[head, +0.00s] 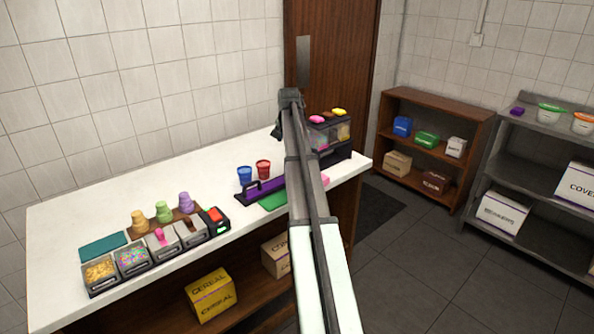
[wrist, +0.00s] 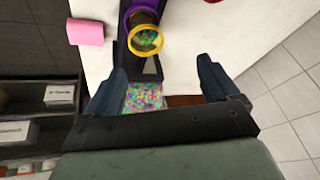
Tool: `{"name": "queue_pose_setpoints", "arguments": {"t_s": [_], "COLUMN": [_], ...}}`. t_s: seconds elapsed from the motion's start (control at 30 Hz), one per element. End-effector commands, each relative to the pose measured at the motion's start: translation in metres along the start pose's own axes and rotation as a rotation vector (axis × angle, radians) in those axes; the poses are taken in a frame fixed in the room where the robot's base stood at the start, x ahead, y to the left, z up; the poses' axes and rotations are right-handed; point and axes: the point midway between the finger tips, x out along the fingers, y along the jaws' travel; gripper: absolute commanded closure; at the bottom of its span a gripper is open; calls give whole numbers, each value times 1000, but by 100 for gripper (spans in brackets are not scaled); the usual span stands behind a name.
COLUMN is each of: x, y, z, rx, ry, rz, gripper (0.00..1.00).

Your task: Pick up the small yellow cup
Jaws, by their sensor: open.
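In the wrist view a round yellow rim (wrist: 147,54) shows ahead of my fingers, with multicoloured sprinkles inside or seen through it. A purple round part stands right behind it. I take this yellow piece for the small yellow cup; I cannot tell whether it is separate from the purple part. My gripper (wrist: 160,72) is open and empty, and the yellow rim lies beyond the fingertips, a little left of the middle. In the head view my arm hides much of the counter's right end, and I cannot make out the yellow cup there.
A black topping dispenser (head: 324,157) stands at the counter's right end, with a pink block (wrist: 86,32) beside it. A blue cup (head: 244,175) and a red cup (head: 263,169) stand left of my arm. Topping bins (head: 133,260) line the left front. The counter's back left is clear.

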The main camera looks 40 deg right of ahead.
Motion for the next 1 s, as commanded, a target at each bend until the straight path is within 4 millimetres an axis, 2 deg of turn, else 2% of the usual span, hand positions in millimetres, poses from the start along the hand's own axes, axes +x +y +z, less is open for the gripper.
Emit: {"name": "queue_pose_setpoints", "arguments": {"t_s": [0.13, 0.37, 0.47, 0.8, 1.0], "x": [-3, 1, 11, 66, 81], "y": [-2, 1, 3, 12, 15], "z": [1, 3, 3, 3, 4], "rx": [30, 46, 45, 45, 44], "ry": [-10, -11, -10, -10, -10], "rz": [125, 176, 175, 174, 173], "gripper": [12, 12, 12, 12, 12]}}
